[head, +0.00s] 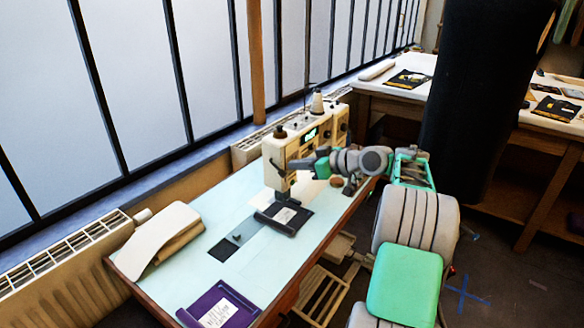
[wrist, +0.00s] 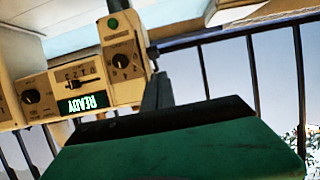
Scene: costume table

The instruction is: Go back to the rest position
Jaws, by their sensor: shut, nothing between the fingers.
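My gripper (head: 296,165) is at the end of my grey and green arm, which reaches in from the right. It is shut and empty, in the air in front of the cream sewing machine (head: 334,129). In the wrist view my gripper (wrist: 157,92) shows as dark fingers beyond its green body. The sewing machine (wrist: 88,75) fills the upper left there, upside down, with dials and a lit green READY display. The gap between fingertips and machine is hard to judge.
The machine stands on a pale blue table (head: 190,268). On it lie a dark pouch (head: 284,216), a purple pouch (head: 220,310) with a white label and folded cream cloth (head: 165,238). A black column (head: 480,100) stands at right. Radiators and windows run behind.

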